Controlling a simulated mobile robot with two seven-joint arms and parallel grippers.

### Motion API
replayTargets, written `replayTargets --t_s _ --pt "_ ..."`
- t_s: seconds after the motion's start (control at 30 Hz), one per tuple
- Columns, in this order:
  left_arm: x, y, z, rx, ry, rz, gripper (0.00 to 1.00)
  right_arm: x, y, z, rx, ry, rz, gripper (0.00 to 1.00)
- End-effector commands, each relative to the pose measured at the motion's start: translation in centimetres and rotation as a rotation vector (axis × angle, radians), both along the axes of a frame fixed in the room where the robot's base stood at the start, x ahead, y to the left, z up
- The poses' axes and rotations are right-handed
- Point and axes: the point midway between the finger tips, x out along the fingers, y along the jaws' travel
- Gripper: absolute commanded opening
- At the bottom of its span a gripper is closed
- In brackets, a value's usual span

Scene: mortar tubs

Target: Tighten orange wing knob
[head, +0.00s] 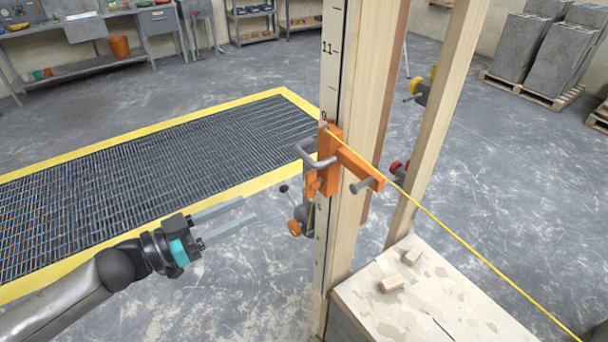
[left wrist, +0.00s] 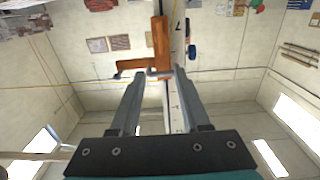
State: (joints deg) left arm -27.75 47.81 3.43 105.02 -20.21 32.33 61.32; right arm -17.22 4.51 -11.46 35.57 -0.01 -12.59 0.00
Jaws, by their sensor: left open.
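An orange round knob (head: 294,228) sits on a small grey clamp (head: 308,214) low on the left side of the marked wooden post, in the head view. Above it, an orange bracket (head: 330,160) with a bent grey handle is fixed to the post; a small orange tab (head: 312,184) shows at its lower left. My left gripper (head: 246,211) is open and empty, left of the knob, its fingers pointing right and apart from it. In the left wrist view, an orange bracket (left wrist: 160,45) shows beyond the open fingers (left wrist: 158,77). I cannot make out the knob there. My right gripper is not in view.
The marked post (head: 331,80) stands upright. A yellow line (head: 460,236) runs from the bracket to the lower right, above a block top (head: 440,300) with small wooden pieces. A second post (head: 430,140) has red and yellow knobs near it.

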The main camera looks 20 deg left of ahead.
Motion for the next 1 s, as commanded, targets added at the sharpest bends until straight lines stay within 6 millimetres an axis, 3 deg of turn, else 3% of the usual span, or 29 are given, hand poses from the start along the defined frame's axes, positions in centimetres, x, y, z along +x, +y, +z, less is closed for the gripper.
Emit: replayTargets --t_s 1.0 --pt "10.1 -7.8 0.1 0.0 -0.004 0.003 0.46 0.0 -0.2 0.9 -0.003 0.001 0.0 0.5"
